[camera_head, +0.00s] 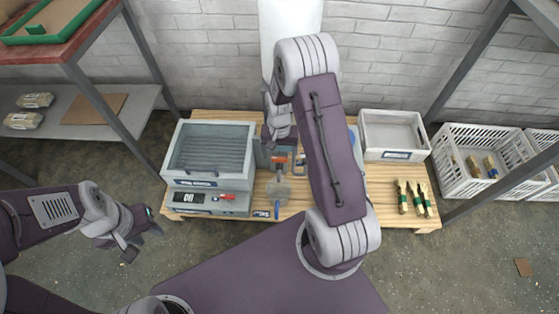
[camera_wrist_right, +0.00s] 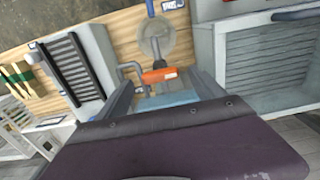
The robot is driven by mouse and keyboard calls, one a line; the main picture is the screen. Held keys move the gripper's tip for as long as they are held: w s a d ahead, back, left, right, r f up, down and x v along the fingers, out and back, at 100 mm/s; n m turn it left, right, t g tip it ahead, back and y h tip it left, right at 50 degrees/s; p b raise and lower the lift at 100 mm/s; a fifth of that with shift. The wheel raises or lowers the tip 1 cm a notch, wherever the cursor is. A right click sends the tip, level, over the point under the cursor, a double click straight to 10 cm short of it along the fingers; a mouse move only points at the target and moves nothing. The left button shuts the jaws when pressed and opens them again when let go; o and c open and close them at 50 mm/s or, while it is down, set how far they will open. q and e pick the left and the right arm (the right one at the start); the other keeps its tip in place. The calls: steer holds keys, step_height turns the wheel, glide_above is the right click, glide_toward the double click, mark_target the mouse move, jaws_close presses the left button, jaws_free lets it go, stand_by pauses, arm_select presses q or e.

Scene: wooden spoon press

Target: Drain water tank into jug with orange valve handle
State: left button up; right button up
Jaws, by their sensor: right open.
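The orange valve handle (camera_head: 283,149) is partly hidden by my right arm in the head view. In the right wrist view the orange handle (camera_wrist_right: 159,76) lies across a grey pipe, just beyond my open fingers. The clear round jug (camera_head: 279,190) stands in front of the valve; it also shows in the wrist view (camera_wrist_right: 157,38). A pale blue surface (camera_wrist_right: 168,99), perhaps the water tank, shows between the fingers. My right gripper (camera_head: 278,128) is open and empty above the valve area. My left gripper (camera_head: 142,240) is open and empty, left of the table.
A grey machine (camera_head: 211,150) with a glazed lid stands left of the valve on the wooden table. A grey tray (camera_head: 393,131) and several green-banded tools (camera_head: 413,198) lie at right. White crates (camera_head: 483,160) stand beyond. A shelf rack (camera_head: 95,105) is at left.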

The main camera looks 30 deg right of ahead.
steer(key=shift+f, duration=0.85)
arm_select(q)
steer(key=shift+f, duration=0.55)
arm_select(e)
steer(key=shift+c, duration=0.4)
